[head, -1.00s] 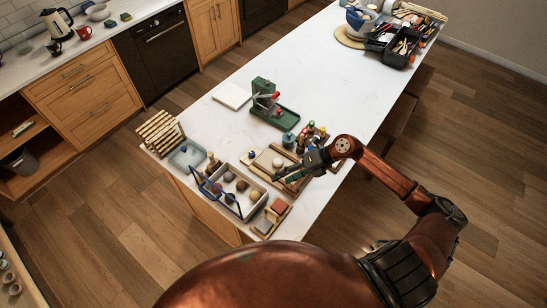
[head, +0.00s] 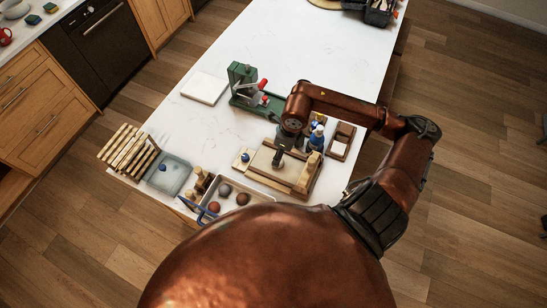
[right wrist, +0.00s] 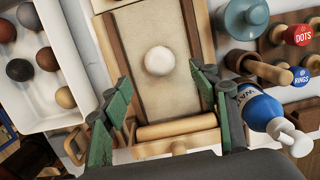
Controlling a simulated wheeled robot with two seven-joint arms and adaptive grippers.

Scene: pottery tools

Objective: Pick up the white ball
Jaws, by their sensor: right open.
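The white ball (right wrist: 159,60) rests on a beige board with a wooden frame (right wrist: 135,45) in the right wrist view. My right gripper (right wrist: 162,100) is open and empty, its green fingers on either side of the board, with the ball centred between and beyond them. In the head view my right gripper (head: 279,155) points down over the board (head: 262,160); the ball is hidden there. My left gripper is not in view.
A white tray (right wrist: 70,113) with several brown and tan balls stands left of the board. A blue bottle (right wrist: 262,108), a teal jar (right wrist: 241,18) and stamps crowd its right side. A green press (head: 243,85) stands behind.

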